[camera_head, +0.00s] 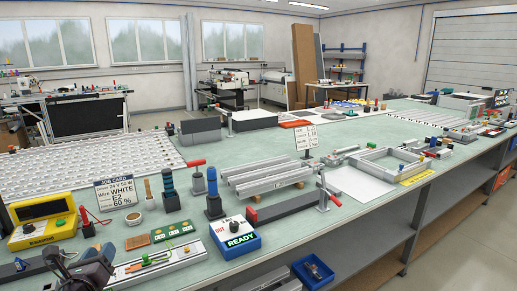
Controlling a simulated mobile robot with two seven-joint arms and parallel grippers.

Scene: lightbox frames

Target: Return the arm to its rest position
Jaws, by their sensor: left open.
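My left gripper (80,264), dark grey, shows at the bottom left corner of the head view. It is open, and I see nothing held in it. It appears over the near left part of the green workbench (340,213), close to a light rail fixture (165,262) with a green piece on it. How far above the bench it is, I cannot tell. My right gripper is not in view.
Aluminium profiles (270,178) and a grey frame (385,165) lie farther right.

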